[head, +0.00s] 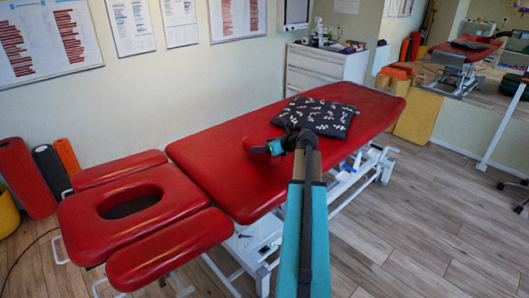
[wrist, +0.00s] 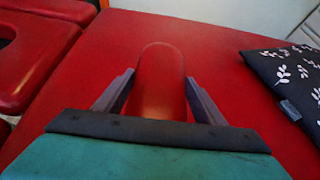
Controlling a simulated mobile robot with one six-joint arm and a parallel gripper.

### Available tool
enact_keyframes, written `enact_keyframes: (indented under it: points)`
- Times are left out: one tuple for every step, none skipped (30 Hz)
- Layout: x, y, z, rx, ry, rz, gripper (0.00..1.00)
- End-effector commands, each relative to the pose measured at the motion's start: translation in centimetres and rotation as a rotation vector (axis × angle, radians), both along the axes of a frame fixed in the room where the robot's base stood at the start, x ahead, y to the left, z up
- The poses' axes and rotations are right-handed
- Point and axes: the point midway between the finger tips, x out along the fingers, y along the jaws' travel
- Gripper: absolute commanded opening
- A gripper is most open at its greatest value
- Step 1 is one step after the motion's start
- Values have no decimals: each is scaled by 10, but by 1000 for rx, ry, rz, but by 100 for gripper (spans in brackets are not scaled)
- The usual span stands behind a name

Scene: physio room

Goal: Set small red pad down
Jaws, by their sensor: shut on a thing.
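My gripper (wrist: 160,96) is shut on the small red pad (wrist: 161,70), a rounded red piece between its two fingers in the wrist view. In the head view my gripper (head: 274,147) is over the middle of the red treatment table (head: 215,165), and the pad (head: 256,149) shows only a little at its left. The pad is nearly the same red as the table top. I cannot tell whether it touches the table top or hangs just above it. The pad's near end is hidden by my gripper.
A dark cushion with white leaf marks (head: 315,116) lies on the table right beside my gripper; it also shows in the wrist view (wrist: 288,80). The table's headrest with a face hole (head: 90,225) is at the left. The table top left of my gripper is clear.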

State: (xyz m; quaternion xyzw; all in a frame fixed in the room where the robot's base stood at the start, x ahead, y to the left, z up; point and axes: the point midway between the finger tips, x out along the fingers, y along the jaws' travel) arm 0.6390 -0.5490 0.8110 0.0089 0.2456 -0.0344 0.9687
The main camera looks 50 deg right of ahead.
Motion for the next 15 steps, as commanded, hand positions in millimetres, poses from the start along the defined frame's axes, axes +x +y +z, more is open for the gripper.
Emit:
enact_keyframes:
  points:
    - [0,0,-6,2,0,-1,38]
    - [0,0,-10,3,0,-1,38]
    - [0,0,-14,3,0,-1,38]
    - [0,0,-18,2,0,0,38]
    - [0,0,-21,2,0,0,38]
    - [0,0,-24,1,0,0,38]
    - [0,0,-26,1,0,0,38]
    - [0,0,-28,1,0,0,38]
    - [0,0,-29,1,0,0,38]
    - [0,0,-30,1,0,0,38]
    - [0,0,-30,1,0,0,38]
    - [0,0,-29,1,0,0,38]
    - [0,0,-29,0,0,0,38]
    - [0,0,-29,0,0,0,38]
    - [0,0,-29,0,0,0,38]
